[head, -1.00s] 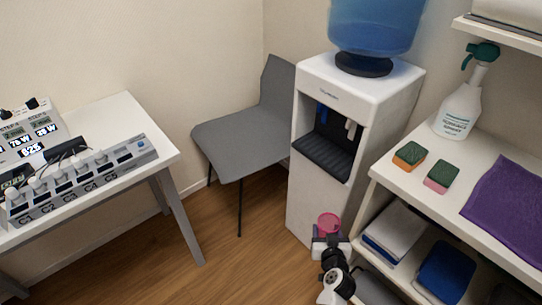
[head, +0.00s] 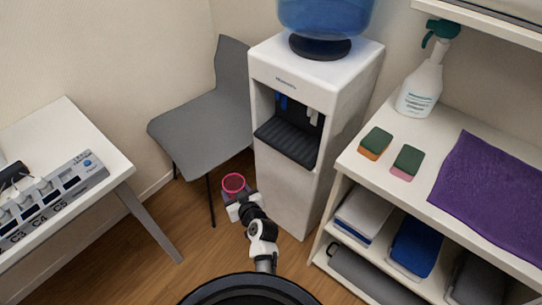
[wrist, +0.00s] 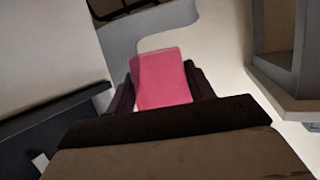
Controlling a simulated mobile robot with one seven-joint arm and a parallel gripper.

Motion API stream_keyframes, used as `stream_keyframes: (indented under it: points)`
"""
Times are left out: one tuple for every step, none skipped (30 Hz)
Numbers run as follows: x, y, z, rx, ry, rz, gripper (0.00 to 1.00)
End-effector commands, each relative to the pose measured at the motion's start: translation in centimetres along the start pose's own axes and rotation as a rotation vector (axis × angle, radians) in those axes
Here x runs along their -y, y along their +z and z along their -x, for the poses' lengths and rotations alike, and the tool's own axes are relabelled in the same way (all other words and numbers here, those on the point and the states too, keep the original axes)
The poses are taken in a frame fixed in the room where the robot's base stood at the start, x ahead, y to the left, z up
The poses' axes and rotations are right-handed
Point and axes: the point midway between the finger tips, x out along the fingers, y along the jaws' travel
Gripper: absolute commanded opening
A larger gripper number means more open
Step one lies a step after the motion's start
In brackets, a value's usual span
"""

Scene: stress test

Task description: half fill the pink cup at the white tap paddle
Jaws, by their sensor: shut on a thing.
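The pink cup (head: 234,182) is held upright, its open rim facing up, low in front of the grey chair and just left of the water dispenser (head: 283,195). My gripper (head: 238,196) is shut on the cup. In the wrist view the cup (wrist: 165,78) sits between the two dark fingers. Whether it holds water cannot be seen. The white tap paddle (head: 314,115) is in the dispenser's dark recess, right of a blue paddle (head: 282,101). The cup is apart from the dispenser and well below the paddles.
A black drip tray (head: 287,143) sits under the paddles. The grey chair (head: 205,135) stands left of the dispenser. A white shelf unit (head: 400,190) with sponges, a spray bottle and a purple cloth is close on the right. A white table (head: 100,160) is at left. Wooden floor lies between.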

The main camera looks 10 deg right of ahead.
Motion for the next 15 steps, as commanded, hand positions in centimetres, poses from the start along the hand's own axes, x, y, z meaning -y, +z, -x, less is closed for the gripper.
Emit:
stream_keyframes:
  points:
    - [0.00,-0.02,0.01,0.000,0.000,0.000,0.32]
    - [0.00,-0.02,0.01,0.000,0.000,0.000,0.32]
    - [0.00,-0.02,0.01,0.000,0.000,0.000,0.32]
    - [0.00,-0.01,0.00,0.000,0.000,0.000,0.32]
    - [0.00,-0.01,0.00,0.000,0.000,0.000,0.32]
    - [0.00,-0.01,0.00,0.000,0.000,0.000,0.32]
    - [0.00,-0.01,0.00,0.000,0.000,0.000,0.32]
    - [0.00,-0.01,0.00,0.000,0.000,0.000,0.32]
    - [0.00,-0.01,-0.01,0.000,0.000,0.000,0.32]
    - [-0.02,0.01,-0.04,0.000,0.001,0.000,0.32]
    - [-0.05,0.04,-0.12,-0.001,0.003,-0.001,0.32]
    - [-0.15,0.09,-0.32,-0.001,0.009,-0.002,0.32]
    - [-0.30,0.12,-0.50,-0.001,0.017,-0.005,0.32]
    - [-0.51,0.15,-0.71,-0.002,0.028,-0.008,0.32]
    - [-0.92,0.14,-0.93,-0.003,0.049,-0.015,0.32]
